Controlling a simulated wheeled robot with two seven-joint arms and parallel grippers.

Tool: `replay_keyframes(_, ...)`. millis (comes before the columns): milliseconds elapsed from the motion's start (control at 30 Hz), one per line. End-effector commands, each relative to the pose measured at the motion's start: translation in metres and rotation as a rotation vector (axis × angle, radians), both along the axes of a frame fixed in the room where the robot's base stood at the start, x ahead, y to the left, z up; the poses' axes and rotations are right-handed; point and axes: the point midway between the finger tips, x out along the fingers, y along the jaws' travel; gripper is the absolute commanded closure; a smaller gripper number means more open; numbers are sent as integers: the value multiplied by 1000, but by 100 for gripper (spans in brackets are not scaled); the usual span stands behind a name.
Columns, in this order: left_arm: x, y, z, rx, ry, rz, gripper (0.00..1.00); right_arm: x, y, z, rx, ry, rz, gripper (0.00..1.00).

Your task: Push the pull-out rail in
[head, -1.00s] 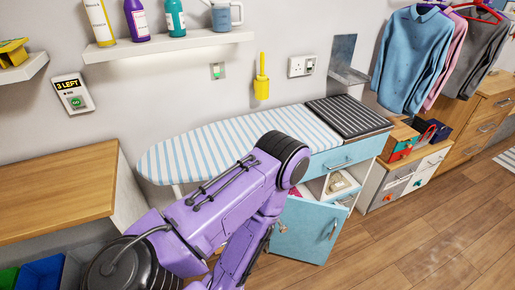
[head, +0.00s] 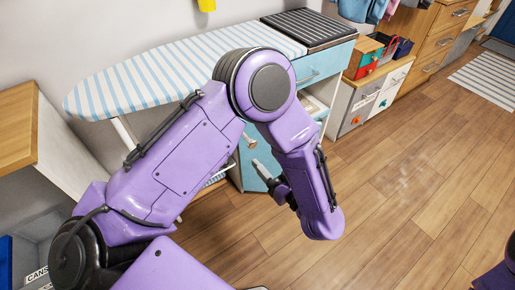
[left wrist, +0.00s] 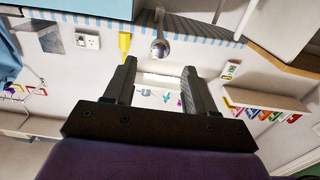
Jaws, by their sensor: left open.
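A small pale metallic knob (head: 250,142) shows below the ironing board's edge, just beyond my left gripper, and looks like the end of the pull-out rail. My left arm hides most of the rail's surroundings. My right gripper is not in view.
The striped ironing board (head: 150,75) lies above the gripper. A blue drawer front (head: 322,66) and a grey-white drawer unit (head: 378,98) stand right of it. A wooden-topped cabinet (head: 15,125) is at left. The wooden floor (head: 400,200) at right is clear.

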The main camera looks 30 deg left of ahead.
Motion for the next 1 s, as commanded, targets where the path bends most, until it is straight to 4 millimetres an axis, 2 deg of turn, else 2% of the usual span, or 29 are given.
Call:
replay_keyframes(100, 9, 25, 0, -2, 1, 5, 44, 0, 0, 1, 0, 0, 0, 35)
replay_keyframes(233, 17, 43, 0, -1, 0, 1, 44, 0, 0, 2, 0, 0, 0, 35)
replay_keyframes(367, 21, 50, 0, 0, 0, -2, 44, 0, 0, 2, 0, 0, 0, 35)
replay_keyframes(567, 21, 51, -1, 1, 0, -3, 44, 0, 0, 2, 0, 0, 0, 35)
replay_keyframes(600, 21, 51, -1, 0, 0, -3, 48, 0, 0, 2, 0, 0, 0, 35)
replay_keyframes(767, 21, 51, -1, 1, -1, -3, 100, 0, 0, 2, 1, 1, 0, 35)
replay_keyframes(1000, 24, 51, 0, 1, -1, -8, 100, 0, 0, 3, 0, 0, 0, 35)
